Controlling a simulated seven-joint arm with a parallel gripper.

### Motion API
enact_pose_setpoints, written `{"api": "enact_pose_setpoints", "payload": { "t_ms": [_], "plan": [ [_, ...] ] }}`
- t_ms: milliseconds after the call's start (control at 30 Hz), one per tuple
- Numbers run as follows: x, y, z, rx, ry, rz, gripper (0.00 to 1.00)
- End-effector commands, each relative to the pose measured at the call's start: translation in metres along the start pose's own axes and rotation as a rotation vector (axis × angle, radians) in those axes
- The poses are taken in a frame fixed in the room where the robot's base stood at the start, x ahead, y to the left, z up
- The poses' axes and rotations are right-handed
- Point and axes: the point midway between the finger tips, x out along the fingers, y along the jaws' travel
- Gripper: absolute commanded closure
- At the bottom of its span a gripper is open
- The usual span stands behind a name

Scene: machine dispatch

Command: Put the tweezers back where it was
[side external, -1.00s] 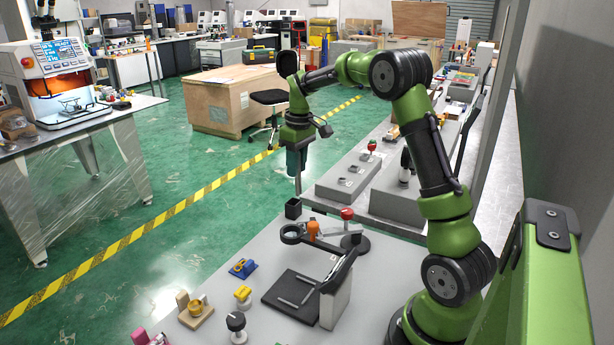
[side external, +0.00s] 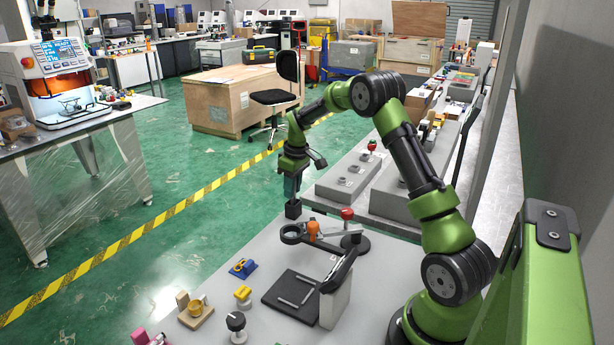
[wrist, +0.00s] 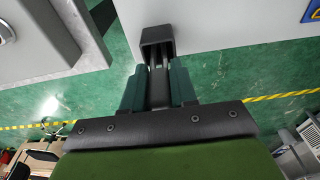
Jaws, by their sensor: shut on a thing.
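My gripper (side external: 292,190) points straight down over the far corner of the grey table, right above a small black square holder (side external: 293,209). In the wrist view its two dark green fingers (wrist: 159,88) are closed on the dark tweezers (wrist: 158,80). The tweezers' far end reaches into the opening of the holder, which also shows in the wrist view (wrist: 158,36). How deep the tip sits cannot be told. In the side view the fingers and the holder hide the tweezers.
A ring-shaped stand with an orange piece (side external: 313,231) and a red-knobbed lever (side external: 347,214) stand right of the holder. A black pad (side external: 291,297) with silver rods, a blue part (side external: 243,268) and a yellow part (side external: 243,293) lie nearer. The table edge is close to the holder.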

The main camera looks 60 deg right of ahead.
Motion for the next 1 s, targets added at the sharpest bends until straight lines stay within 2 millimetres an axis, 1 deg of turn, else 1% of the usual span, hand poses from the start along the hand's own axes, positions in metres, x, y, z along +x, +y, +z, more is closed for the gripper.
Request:
{"api": "enact_pose_setpoints", "payload": {
  "t_ms": [400,433,567,867,1000],
  "plan": [
    [0.006,0.0,0.001,0.0,0.0,0.0,0.97],
    [0.005,0.0,0.001,0.0,0.001,0.0,0.68],
    [0.005,0.0,0.0,0.0,0.001,0.0,0.48],
    [0.004,0.0,0.0,0.0,0.001,0.001,0.47],
    [-0.008,0.0,-0.001,0.0,0.004,0.002,0.47]
  ]
}}
